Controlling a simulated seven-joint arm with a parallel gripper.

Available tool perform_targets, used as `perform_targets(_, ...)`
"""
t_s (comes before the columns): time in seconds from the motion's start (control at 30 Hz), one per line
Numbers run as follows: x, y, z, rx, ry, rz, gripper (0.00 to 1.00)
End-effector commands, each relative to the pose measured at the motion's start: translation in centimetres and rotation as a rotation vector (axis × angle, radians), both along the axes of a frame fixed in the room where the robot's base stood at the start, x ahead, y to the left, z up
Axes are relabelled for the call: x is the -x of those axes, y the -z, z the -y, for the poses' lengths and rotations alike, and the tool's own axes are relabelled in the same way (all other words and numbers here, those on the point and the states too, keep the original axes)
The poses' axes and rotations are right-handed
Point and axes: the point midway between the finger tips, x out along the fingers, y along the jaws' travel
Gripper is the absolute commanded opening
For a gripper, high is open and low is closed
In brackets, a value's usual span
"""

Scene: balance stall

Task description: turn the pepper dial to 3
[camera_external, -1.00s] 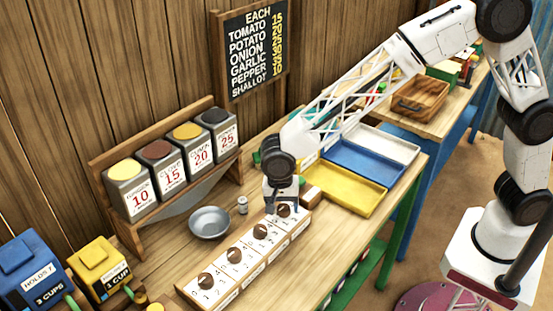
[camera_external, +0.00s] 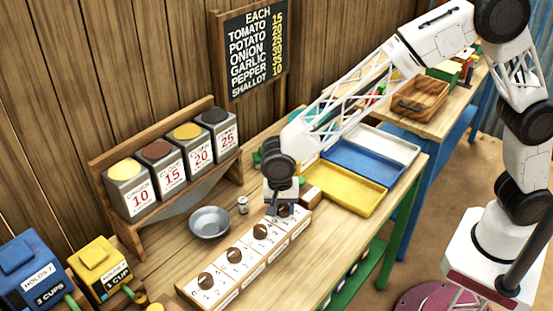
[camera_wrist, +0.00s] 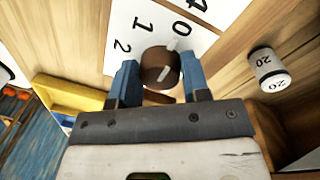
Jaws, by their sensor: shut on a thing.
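A brown round dial (camera_wrist: 156,68) with a pale pointer mark sits on a white panel. In the wrist view its mark points up and slightly right, toward the 0; the figures 1 and 2 lie to the left. My gripper (camera_wrist: 160,78) has its blue fingers on both sides of this dial and is shut on it. In the external view my gripper (camera_external: 281,206) is at the far right end of the dial board (camera_external: 215,288), over the last dial (camera_external: 285,211). This dial's name label cannot be read, and the 3 on its scale is not seen.
Several other brown dials, such as one nearby (camera_external: 260,231), stand along the board. A yellow tray (camera_external: 345,188) is close on the right. Priced bins (camera_external: 130,190) stand behind.

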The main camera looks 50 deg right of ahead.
Motion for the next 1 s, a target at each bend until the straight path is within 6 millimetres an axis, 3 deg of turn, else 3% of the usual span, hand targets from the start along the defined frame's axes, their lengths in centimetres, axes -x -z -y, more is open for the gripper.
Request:
perform_targets(0.37,0.07,-0.05,0.06,0.001,-0.155,0.000,0.19)
perform_targets(1.0,0.22,-0.08,0.19,0.001,-0.731,0.001,0.19)
